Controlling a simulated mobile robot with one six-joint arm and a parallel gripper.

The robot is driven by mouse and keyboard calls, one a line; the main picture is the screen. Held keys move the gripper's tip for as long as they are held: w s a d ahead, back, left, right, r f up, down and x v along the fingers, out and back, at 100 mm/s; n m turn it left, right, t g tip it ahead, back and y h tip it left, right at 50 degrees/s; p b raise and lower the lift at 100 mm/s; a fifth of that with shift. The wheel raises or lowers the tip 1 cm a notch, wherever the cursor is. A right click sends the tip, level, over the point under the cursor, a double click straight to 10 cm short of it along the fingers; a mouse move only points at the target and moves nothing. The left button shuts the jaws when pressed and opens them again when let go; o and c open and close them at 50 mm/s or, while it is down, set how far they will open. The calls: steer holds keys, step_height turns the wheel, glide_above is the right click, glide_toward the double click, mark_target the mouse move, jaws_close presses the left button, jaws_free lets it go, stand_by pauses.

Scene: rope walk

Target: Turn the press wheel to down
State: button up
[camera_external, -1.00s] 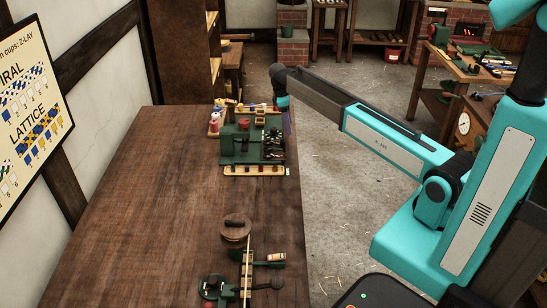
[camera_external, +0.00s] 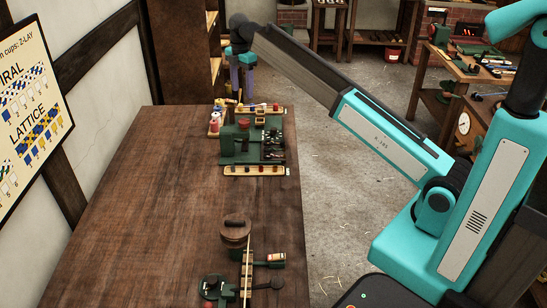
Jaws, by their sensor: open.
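My gripper (camera_external: 242,93) is open and empty. Its two purple-blue fingers point down above the far end of the wooden table, just behind the green machine (camera_external: 232,150). I cannot tell how far above the table the fingertips are. The green machine has a small round reddish part (camera_external: 244,123) on top and dark parts on its right side. A second green device (camera_external: 215,287) stands at the near end of the table, with a round top and a thin upright rod beside it. I cannot tell for certain which part is the press wheel or how it is turned.
The table (camera_external: 160,210) is bare at its middle and left. A brown round pot-like item (camera_external: 235,232) stands near the near device. Small bottles and spools (camera_external: 215,120) stand left of the green machine, and a wooden strip (camera_external: 254,170) lies in front of it.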

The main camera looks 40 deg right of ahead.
mark_target(244, 121)
steer(key=shift+f, duration=0.15)
steer(key=shift+f+p, duration=1.8)
steer(key=shift+f, duration=5)
steer(key=c, duration=1.1)
steer(key=shift+o, duration=0.2)
